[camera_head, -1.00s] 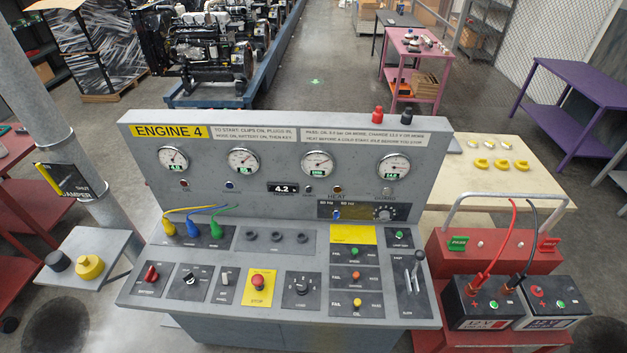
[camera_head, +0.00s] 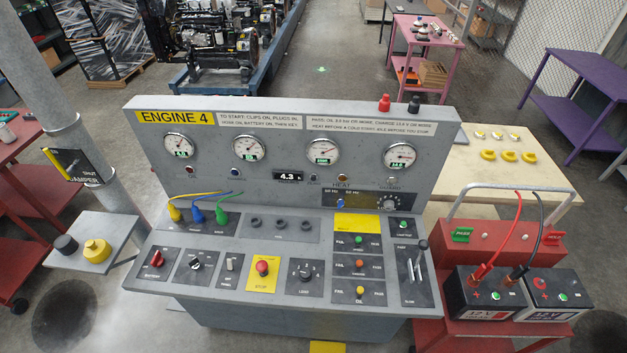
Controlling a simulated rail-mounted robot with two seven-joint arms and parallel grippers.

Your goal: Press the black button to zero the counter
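The grey Engine 4 console (camera_head: 200,305) stands in the middle of the view. Its counter (camera_head: 290,177) is a small black display reading 4.3, centred below the row of gauges. A small dark round spot (camera_head: 314,178) sits just right of the counter; it may be the black button, but it is too small to tell for sure. Neither of my grippers is in view, and nothing covers the counter.
A red stop button (camera_head: 262,267) on a yellow plate, knobs and switches fill the console's lower deck. Coloured plugs (camera_head: 197,213) stand at left. A red cart (camera_head: 470,328) with batteries and cables is at right, a small grey shelf (camera_head: 120,232) at left.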

